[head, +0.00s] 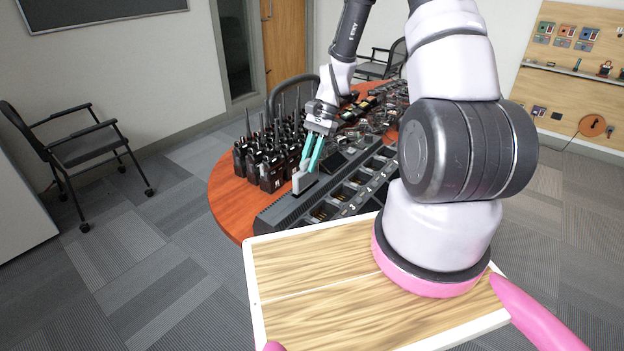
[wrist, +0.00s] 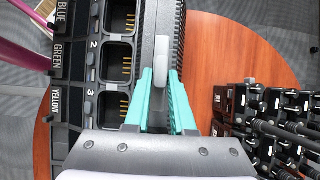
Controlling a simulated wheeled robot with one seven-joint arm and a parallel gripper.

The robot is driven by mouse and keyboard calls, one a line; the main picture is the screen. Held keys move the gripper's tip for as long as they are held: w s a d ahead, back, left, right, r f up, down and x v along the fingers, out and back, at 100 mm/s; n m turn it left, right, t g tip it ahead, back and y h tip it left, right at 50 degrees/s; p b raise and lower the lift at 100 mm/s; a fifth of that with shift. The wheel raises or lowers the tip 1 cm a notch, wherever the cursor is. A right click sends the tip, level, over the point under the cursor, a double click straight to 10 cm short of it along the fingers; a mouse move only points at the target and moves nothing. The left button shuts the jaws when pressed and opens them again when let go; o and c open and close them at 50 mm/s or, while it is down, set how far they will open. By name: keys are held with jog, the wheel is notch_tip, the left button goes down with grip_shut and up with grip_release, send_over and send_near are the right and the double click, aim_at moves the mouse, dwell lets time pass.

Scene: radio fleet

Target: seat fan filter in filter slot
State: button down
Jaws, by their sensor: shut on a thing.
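The fan filter (head: 299,183) is a thin light-grey plate held upright between the teal fingertips of my gripper (head: 312,152). In the wrist view, the filter (wrist: 161,73) shows as a pale grip tab between the fingers (wrist: 163,78). My gripper is shut on it, over the ribbed end of the dark charger rack (head: 290,207). The filter's lower edge is at or just above the rack's top; I cannot tell whether it is inside the filter slot. The slot itself is hidden under the filter and fingers.
Numbered charging bays (wrist: 117,62) line the rack beside the filter, with labels BLUE, GREEN and YELLOW along the edge. Many black radios (head: 268,160) stand close by on the round wooden table (head: 226,196). Bare table lies between rack and radios.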

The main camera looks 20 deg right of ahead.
aim_at(309, 176)
jog(key=shift+f, duration=2.55)
jog(key=c, duration=0.8)
grip_release()
jog(key=shift+f, duration=0.1)
jog(key=shift+o, duration=0.2)
jog(key=v, duration=1.2)
jog(key=shift+r, duration=0.25)
